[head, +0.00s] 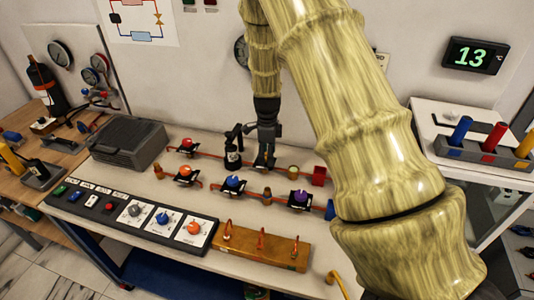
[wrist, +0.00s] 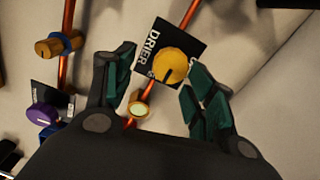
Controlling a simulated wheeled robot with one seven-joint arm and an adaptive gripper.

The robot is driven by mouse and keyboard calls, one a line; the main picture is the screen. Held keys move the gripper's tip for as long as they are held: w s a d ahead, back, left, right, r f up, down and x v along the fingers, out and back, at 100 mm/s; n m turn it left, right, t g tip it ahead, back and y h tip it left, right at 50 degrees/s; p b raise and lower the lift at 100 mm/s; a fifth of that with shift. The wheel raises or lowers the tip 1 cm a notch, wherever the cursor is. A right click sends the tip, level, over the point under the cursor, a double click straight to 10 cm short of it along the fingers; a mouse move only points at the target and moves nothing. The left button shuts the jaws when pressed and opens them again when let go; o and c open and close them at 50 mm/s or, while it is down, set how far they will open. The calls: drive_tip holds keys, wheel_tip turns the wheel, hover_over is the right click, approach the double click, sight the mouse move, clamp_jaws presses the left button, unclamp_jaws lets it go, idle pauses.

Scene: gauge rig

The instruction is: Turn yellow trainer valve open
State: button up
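The yellow trainer valve shows in the wrist view as a round yellow knob (wrist: 176,64) on a black plate lettered DRIER (wrist: 146,62). A dark pointer mark on the knob points to the lower left in that view. My gripper (wrist: 160,72) is open, with one green-padded finger on each side of the knob. The knob appears closer to the right finger, and I cannot tell whether it touches. In the head view my gripper (head: 264,162) is low over the bench, and the yellow knob is hidden behind it.
Other valves stand nearby: red (head: 187,144), orange (head: 184,171), blue (head: 233,182) and purple (head: 299,197). Orange pipes join them. A black bottle-like part (head: 232,155) stands close left of my gripper. A control panel (head: 135,211) and wooden block (head: 262,245) line the front edge.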

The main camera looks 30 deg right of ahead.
drive_tip(key=shift+w+a+f, duration=0.15)
drive_tip(key=shift+w+f, duration=0.5)
drive_tip(key=shift+w, duration=0.2)
drive_tip(key=c, duration=0.8)
drive_tip(key=shift+s+r, duration=0.1)
drive_tip(key=shift+s, duration=0.1)
drive_tip(key=shift+c, duration=0.3)
drive_tip(key=shift+r+n, duration=0.1)
drive_tip(key=shift+n, duration=0.2)
drive_tip(key=n, duration=0.3)
drive_tip(key=shift+w+d+n, duration=0.15)
drive_tip(key=shift+d+n, duration=0.05)
drive_tip(key=shift+n, duration=0.2)
drive_tip(key=n, duration=0.4)
drive_tip(key=shift+r, duration=0.1)
drive_tip(key=n, duration=0.6)
drive_tip(key=shift+w+n, duration=0.1)
drive_tip(key=shift+n, duration=1.4)
drive_tip(key=shift+n, duration=0.3)
